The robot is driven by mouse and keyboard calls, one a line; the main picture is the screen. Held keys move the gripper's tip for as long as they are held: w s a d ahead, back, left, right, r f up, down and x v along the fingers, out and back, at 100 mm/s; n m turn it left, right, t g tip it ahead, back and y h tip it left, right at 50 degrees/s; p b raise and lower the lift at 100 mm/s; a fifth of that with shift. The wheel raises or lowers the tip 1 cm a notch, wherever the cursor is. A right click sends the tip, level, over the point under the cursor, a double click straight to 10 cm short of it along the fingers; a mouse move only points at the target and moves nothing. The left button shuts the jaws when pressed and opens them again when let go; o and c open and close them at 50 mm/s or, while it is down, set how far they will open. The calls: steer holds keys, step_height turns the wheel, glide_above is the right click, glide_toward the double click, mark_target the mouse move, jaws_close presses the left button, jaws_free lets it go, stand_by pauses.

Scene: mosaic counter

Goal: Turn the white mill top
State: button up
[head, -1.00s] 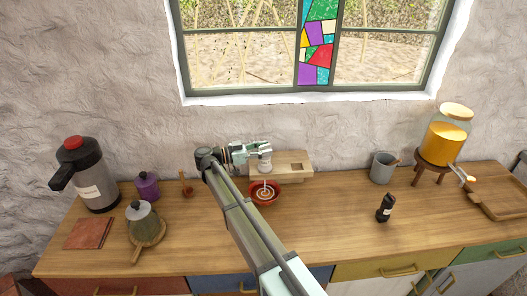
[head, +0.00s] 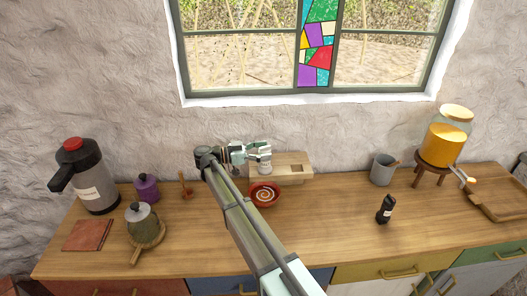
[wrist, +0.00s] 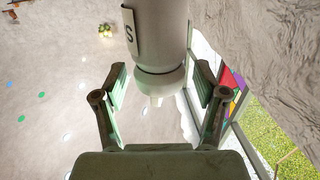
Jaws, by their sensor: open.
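The white mill (head: 265,166) stands at the wooden holder (head: 281,171) near the wall, just behind the red bowl (head: 265,203). In the wrist view the mill (wrist: 160,28) shows a label with the letter S, a pale rounded section and a small tip. My gripper (head: 252,153) reaches it from the left in the head view. In the wrist view my gripper (wrist: 160,80) is open, with one finger on each side of the mill and gaps showing. The bowl holds reddish contents with a pale swirl. How the mill sits in the holder is partly hidden.
A black mill (head: 386,209) and a grey mug (head: 382,169) stand to the right, with a juice dispenser (head: 446,142) beyond. A flask (head: 88,178), a purple jar (head: 147,187) and a glass jar (head: 142,219) stand left. The counter's front middle right is clear.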

steer(key=v, duration=1.2)
